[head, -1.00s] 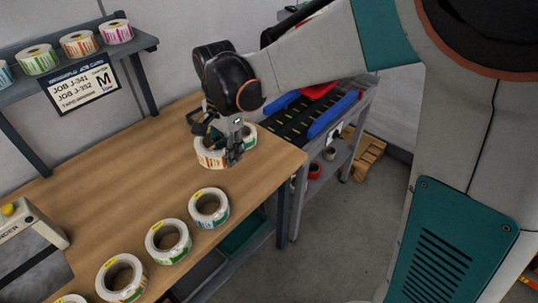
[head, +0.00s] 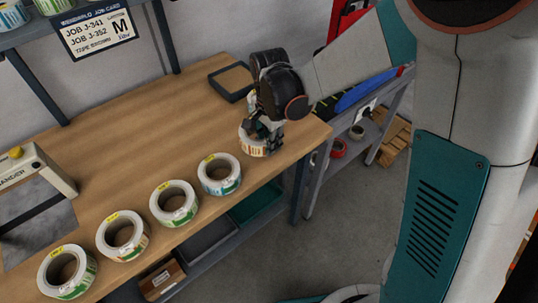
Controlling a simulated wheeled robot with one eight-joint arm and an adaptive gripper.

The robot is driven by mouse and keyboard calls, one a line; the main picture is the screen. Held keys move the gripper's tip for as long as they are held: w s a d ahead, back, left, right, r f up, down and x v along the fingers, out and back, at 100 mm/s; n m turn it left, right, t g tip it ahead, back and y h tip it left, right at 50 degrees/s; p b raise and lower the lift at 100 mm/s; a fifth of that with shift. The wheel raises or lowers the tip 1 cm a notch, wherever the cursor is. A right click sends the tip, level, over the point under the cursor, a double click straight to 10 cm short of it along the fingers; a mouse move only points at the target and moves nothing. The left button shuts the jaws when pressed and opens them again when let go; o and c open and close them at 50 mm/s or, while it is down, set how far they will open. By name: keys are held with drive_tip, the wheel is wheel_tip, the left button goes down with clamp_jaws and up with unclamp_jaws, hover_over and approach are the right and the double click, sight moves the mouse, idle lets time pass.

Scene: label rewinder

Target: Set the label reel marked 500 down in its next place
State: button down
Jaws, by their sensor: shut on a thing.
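My gripper (head: 270,140) points down near the right end of the wooden table. It is shut on a white label reel (head: 251,146) with orange-red print on its side, and its fingers and wrist hide part of the reel. The 500 mark cannot be read on it. The reel is upright on its axis, low over the table or touching it; I cannot tell which. It lies just beyond the right end of a row of several reels, apart from the nearest one (head: 219,174), which has blue-green print.
The row continues leftward with a green-printed reel (head: 174,203), an orange-green one (head: 122,236) and a green one (head: 67,271). An open dark tray (head: 231,81) lies behind my gripper. A SANDER-like lettered machine (head: 38,175) stands left. The table's middle (head: 150,130) is clear.

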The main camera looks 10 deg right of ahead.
sight(269, 162)
drive_tip(key=shift+f+b, duration=0.8)
drive_tip(key=shift+f, duration=1.95)
drive_tip(key=shift+f, duration=0.1)
drive_tip(key=shift+f, duration=0.15)
drive_tip(key=c, duration=1.3)
unclamp_jaws()
drive_tip(key=shift+c, duration=0.2)
wheel_tip(269, 162, up, 12)
drive_tip(key=p, duration=0.4)
drive_tip(key=shift+r, duration=0.25)
drive_tip(key=shift+s, duration=0.1)
